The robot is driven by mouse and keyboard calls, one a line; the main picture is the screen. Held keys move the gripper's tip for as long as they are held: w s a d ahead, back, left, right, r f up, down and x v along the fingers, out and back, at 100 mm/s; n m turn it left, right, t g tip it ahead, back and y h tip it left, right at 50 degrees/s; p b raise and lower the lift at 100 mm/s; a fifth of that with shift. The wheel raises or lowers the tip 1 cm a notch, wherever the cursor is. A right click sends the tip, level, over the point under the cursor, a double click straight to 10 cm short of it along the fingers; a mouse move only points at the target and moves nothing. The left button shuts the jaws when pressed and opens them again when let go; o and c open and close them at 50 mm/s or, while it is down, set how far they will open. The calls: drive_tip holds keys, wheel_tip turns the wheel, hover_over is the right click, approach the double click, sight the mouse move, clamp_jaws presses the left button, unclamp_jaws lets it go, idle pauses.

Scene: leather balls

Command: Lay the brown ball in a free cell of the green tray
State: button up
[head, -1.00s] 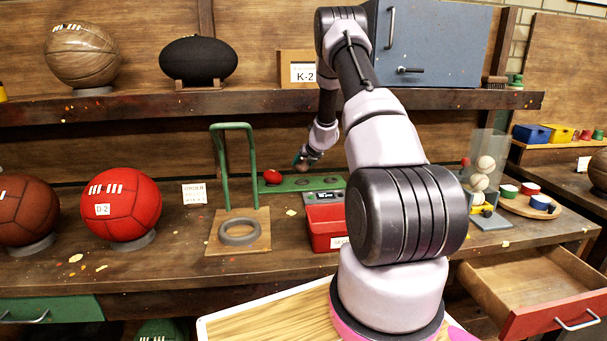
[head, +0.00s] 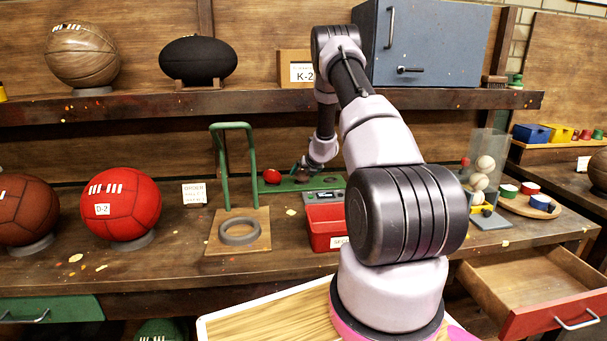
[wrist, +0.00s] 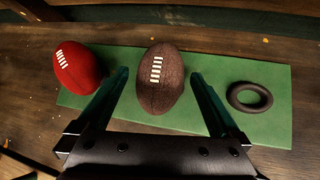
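The green tray (wrist: 275,85) lies at the back of the bench; it also shows in the head view (head: 342,184). In the wrist view the red ball (wrist: 77,67) sits at its left end and an empty dark ring (wrist: 249,97) marks its right cell. The brown ball (wrist: 160,80), with white laces, is over the middle of the tray and appears to rest there; any ring beneath it is hidden. My gripper (wrist: 160,73) is open around the brown ball, with a narrow gap showing on each side. In the head view my gripper (head: 302,167) is low over the tray.
A red bin (head: 325,228) stands in front of the tray. A green hoop on a wooden base (head: 262,240) stands to the left. The shelf (head: 240,102) and blue cabinet (head: 435,45) are above. An open drawer (head: 535,285) juts out at right.

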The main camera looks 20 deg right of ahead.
drive_tip(key=shift+r, duration=0.3)
drive_tip(key=v, duration=1.1)
drive_tip(key=s+a+r+n+y, duration=0.3)
drive_tip(key=s+a+r+n, duration=0.3)
drive_tip(key=a+r+n, duration=0.5)
drive_tip(key=s+a+r+n+y, duration=0.2)
drive_tip(key=s+a+r+n, duration=0.55)
drive_tip(key=r, duration=0.75)
drive_tip(key=s+a+r+n+g, duration=0.1)
drive_tip(key=s+a+r+n, duration=0.2)
drive_tip(key=s, duration=0.3)
drive_tip(key=s+a+r+n+g, duration=0.1)
drive_tip(key=s+a+r+n, duration=0.25)
drive_tip(key=s, duration=0.25)
drive_tip(key=s+d+n+h, duration=0.2)
drive_tip(key=s+n, duration=0.7)
drive_tip(key=s, duration=0.6)
drive_tip(key=shift+d+n+h, duration=0.2)
drive_tip(key=shift+n+h, duration=0.2)
drive_tip(key=shift+h, duration=0.3)
drive_tip(key=shift+s+f, duration=0.1)
